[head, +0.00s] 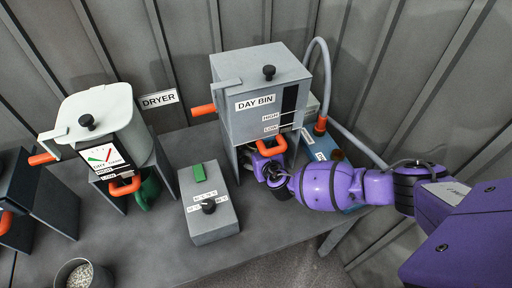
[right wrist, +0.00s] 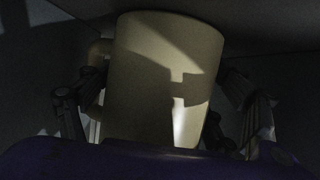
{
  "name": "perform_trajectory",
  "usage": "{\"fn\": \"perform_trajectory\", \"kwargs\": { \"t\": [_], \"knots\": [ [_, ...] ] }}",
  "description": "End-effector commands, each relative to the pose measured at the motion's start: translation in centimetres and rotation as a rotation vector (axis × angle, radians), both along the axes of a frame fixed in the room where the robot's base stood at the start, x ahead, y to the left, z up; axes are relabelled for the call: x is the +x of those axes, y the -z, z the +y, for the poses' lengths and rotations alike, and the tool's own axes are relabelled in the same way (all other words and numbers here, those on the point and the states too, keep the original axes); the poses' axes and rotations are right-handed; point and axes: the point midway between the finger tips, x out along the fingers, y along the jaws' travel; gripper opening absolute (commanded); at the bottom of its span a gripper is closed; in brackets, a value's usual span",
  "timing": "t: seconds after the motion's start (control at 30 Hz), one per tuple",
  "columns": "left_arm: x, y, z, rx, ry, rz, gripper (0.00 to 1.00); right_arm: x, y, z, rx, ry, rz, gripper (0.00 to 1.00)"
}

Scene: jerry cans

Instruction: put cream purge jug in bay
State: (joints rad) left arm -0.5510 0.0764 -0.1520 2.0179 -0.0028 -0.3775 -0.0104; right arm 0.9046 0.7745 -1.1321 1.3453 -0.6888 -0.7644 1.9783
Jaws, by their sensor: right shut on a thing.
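The cream purge jug (right wrist: 165,70) fills the middle of the right wrist view, upright, with a handle at its left side. My right gripper (right wrist: 165,100) is shut on it, with a dark finger on each side. In the head view my right gripper (head: 266,168) reaches into the bay under the grey DAY BIN (head: 240,125), and the jug is hidden there. A dark ceiling is close above the jug in the wrist view. I cannot tell whether its base touches the bay floor. My left gripper is not in view.
A DRYER hopper (head: 95,110) stands left, with a green jug (head: 148,190) under it. A grey control box (head: 208,212) stands close left of the bay. A pot of pellets (head: 80,273) is at the front. A blue box (head: 322,148) and grey hose are at the right.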

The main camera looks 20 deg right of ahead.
Motion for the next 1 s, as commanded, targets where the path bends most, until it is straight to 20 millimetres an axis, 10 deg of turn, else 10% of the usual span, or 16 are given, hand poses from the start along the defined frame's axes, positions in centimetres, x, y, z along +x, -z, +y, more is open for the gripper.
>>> {"fn": "perform_trajectory", "kwargs": {
  "t": [0.1, 0.13, 0.27, 0.7, 1.0],
  "knots": [
    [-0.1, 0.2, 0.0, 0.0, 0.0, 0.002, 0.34, 0.0, 0.3, 0.0, 0.0, 0.0, 0.0, 0.47],
    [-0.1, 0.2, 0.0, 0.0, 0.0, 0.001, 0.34, -0.1, 0.4, 0.0, 0.0, 0.0, 0.001, 0.83],
    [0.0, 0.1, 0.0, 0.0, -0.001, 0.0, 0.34, 0.0, 0.2, 0.0, -0.001, -0.001, 0.0, 1.0],
    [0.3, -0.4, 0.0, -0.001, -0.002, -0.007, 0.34, 0.1, -0.4, 0.0, -0.001, -0.001, -0.003, 1.0],
    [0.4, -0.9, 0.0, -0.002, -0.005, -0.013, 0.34, -5.2, -2.2, -0.1, 0.003, 0.0, 0.001, 1.0]
  ]
}}
